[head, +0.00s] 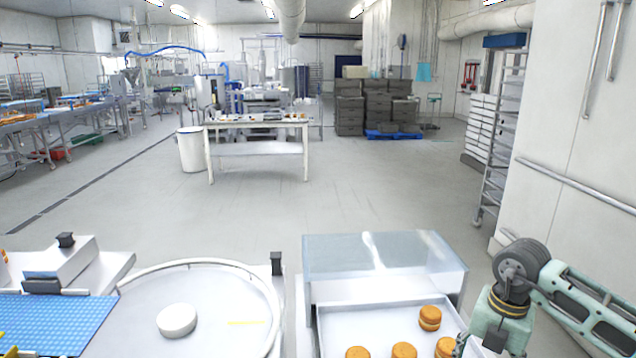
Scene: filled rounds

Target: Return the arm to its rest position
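My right arm (545,290) comes in from the right edge and bends down at a dark grey joint, beside the right side of a white tray. The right gripper is below the frame edge or hidden, so its fingers do not show. My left arm and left gripper are not in view. Filled rounds (430,318), orange-brown and round, lie in the white tray (345,322); one spot looks like a stack of two.
A clear cover (385,255) stands over the tray's far end. Left of it is a round rimmed table (235,310) with a white disc (176,320). A blue mat (50,318) lies far left. Open floor (400,190) lies beyond, before a work table (258,149).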

